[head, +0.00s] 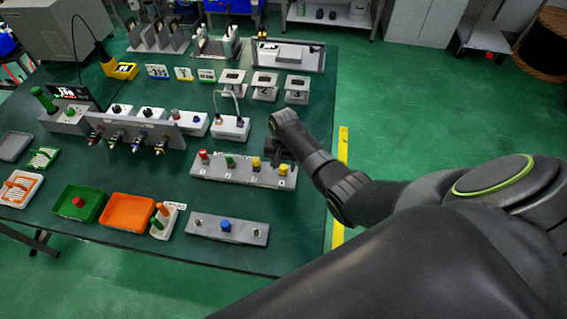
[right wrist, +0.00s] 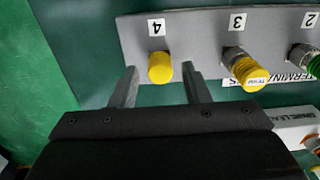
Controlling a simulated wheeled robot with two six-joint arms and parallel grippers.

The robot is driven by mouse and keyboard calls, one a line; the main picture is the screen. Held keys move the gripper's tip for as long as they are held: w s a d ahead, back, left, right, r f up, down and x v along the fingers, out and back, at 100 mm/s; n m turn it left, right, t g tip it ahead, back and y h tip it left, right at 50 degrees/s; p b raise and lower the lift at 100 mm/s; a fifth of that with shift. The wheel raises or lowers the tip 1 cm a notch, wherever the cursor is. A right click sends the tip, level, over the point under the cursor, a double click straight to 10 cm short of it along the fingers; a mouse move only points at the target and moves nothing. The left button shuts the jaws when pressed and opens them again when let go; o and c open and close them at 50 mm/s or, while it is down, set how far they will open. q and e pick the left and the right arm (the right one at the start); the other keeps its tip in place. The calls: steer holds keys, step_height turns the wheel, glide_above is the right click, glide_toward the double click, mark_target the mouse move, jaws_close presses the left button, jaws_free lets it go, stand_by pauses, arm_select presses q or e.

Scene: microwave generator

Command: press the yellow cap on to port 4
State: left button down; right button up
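A grey terminal strip (head: 222,173) stands near the right side of the table, with labels 2, 3 and 4 readable upside down in the right wrist view (right wrist: 196,32). A plain yellow cap (right wrist: 160,68) sits at port 4, below its label; it also shows in the head view (head: 284,171). I cannot tell how deeply it is seated. Port 3 has a yellow cap with lettering (right wrist: 250,75) on a metal connector. Port 2 has a green cap (right wrist: 314,64). My right gripper (right wrist: 158,84) is open, fingers either side of the port 4 cap with gaps. My left gripper is out of view.
A grey block with a blue knob (head: 225,226) lies in front of the strip. An orange tray (head: 127,226) and a green tray (head: 62,214) are at the front left. White boxes, including one with a cable (head: 230,129), stand behind the strip. The table edge is close on the right.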

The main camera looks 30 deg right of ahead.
steer(key=shift+r, duration=0.1)
step_height(320, 180, up, 17)
stand_by(0.7)
stand_by(0.4)
